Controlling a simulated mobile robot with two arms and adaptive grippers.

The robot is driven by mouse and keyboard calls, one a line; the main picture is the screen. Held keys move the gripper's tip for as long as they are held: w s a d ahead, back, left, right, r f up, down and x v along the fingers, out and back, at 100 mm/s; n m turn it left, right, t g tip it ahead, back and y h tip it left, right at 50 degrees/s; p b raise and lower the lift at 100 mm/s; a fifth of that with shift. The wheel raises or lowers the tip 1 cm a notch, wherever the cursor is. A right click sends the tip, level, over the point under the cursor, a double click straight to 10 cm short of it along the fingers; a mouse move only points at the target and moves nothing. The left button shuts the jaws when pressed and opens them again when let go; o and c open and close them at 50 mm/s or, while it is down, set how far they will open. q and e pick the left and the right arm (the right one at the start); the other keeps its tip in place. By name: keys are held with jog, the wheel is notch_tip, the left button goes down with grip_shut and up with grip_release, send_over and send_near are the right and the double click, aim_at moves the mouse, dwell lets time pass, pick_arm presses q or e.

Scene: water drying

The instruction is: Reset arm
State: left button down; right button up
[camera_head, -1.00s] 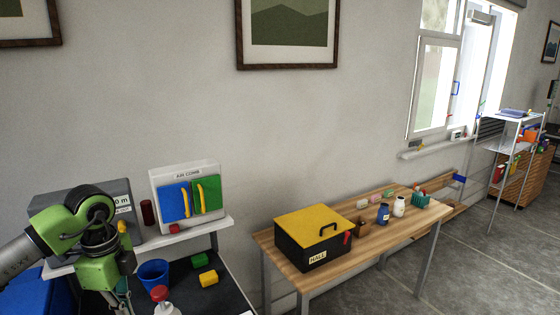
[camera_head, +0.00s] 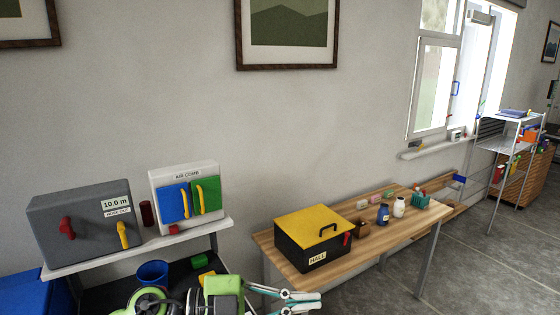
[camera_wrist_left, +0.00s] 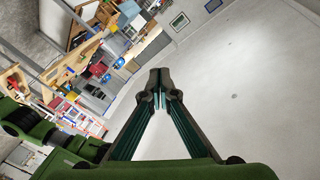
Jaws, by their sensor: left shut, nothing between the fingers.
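My left arm is green and grey and shows at the bottom centre of the head view. Its left gripper (camera_head: 316,301) points to the right, low in front of the wooden table's left end. In the left wrist view the same gripper (camera_wrist_left: 160,76) has its fingertips together, with nothing between them. The fingers form a closed wedge over the floor and wall beyond. My right gripper is not in view.
A shelf (camera_head: 75,268) at left holds a grey box (camera_head: 80,225) and a white panel (camera_head: 185,173). Below it stands a blue cup (camera_head: 153,272). The wooden table (camera_head: 345,260) bears a yellow-lidded black box (camera_head: 290,254) and several small bottles. Open floor (camera_head: 500,265) lies at right.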

pick_arm(q)
jog(key=w+a+r+n+t+y, duration=0.2)
jog(key=w+a+r+n+t, duration=0.45)
jog(key=n+t, duration=0.7)
jog(key=s+a+f+n+y, duration=0.1)
jog(key=a+f+n+y, duration=0.8)
jog(key=a+f+y, duration=0.7)
jog(key=s+a+f+n+g, duration=0.1)
jog(key=s+f+g, duration=0.2)
jog(key=s+f, duration=0.35)
jog(key=s+a+f+g, duration=0.25)
jog(key=s+f, duration=0.25)
jog(key=f, duration=0.3)
jog(key=s+d+f+m+g+h, duration=0.1)
jog(key=s+f+g, duration=0.3)
jog(key=s, duration=0.4)
jog(key=s+f+g, duration=0.3)
jog(key=s+f, duration=0.1)
jog(key=s, duration=0.4)
notch_tip(320, 180, down, 26)
jog(key=f+g+b, duration=0.1)
jog(key=b, duration=0.2)
jog(key=s+a+f+g+b, duration=0.1)
jog(key=s+a+f, duration=0.1)
jog(key=s+f, duration=1.6)
jog(key=shift+a+f+b, duration=0.3)
jog(key=shift+a+f, duration=0.1)
jog(key=shift+f, duration=0.05)
